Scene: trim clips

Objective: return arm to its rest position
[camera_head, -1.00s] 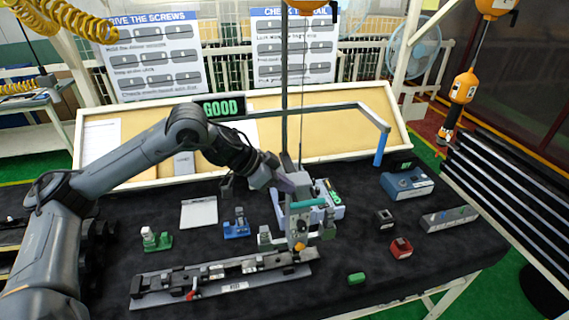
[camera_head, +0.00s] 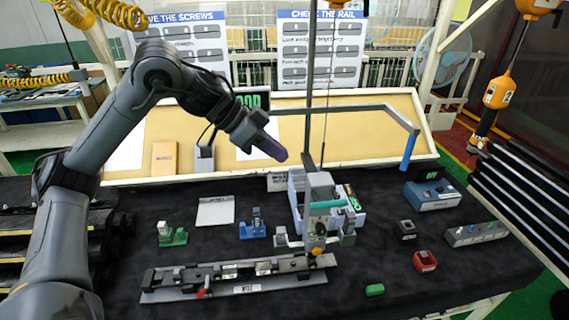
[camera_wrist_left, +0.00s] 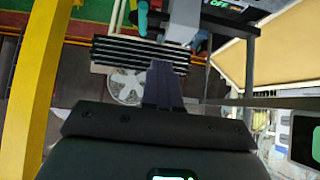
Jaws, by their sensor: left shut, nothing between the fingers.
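My left arm comes in from the left in the head view. Its gripper (camera_head: 279,152) is raised above the back of the black table, up and to the left of the grey press-like fixture (camera_head: 321,195). The gripper is shut, with nothing held, and touches nothing that I can see. In the left wrist view the closed dark fingers (camera_wrist_left: 163,85) point away from the camera. My right gripper does not show in either view.
A long rail (camera_head: 240,277) with clips lies at the table front. A green block (camera_head: 173,235), a blue block (camera_head: 252,226), a red box (camera_head: 424,261) and a blue device (camera_head: 431,196) stand around. A grey frame (camera_head: 380,108) spans overhead behind the fixture.

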